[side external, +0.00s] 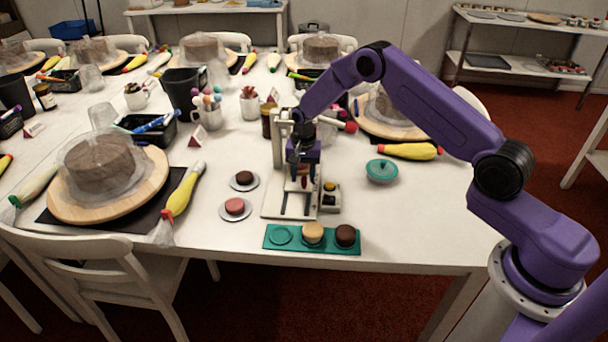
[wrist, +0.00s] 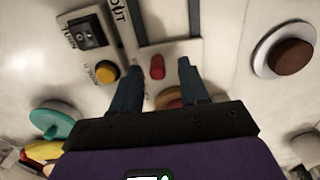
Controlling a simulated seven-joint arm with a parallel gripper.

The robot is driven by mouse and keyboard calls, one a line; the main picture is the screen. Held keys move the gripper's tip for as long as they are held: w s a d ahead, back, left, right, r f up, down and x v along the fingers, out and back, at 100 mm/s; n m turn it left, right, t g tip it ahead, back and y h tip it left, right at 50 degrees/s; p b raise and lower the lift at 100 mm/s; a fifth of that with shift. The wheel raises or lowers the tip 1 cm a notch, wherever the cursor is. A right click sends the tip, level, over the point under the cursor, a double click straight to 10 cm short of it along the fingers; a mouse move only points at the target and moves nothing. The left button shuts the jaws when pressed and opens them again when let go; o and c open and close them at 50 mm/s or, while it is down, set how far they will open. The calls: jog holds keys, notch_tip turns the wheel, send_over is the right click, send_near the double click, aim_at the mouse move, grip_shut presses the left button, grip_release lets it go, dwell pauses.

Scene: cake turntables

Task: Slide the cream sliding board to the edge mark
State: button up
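A cream board-like base (side external: 271,207) with dark blue rails stands on the table under my gripper (side external: 301,180). I cannot tell which cream part is the sliding board, and I make out no edge mark. In the wrist view the cream surface (wrist: 167,30) shows between dark rails, with a small red knob (wrist: 157,67) below it. My gripper (wrist: 157,70) is open, its two dark blue fingers on either side of the knob with gaps. The contact height is hidden. A round tan and red piece (wrist: 170,97) is partly hidden behind the gripper.
Beside the board is a box with a yellow button (wrist: 106,72) and a black switch (wrist: 88,32).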

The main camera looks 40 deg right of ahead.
jog(key=shift+s, duration=0.1)
jog(key=shift+r, duration=3.4)
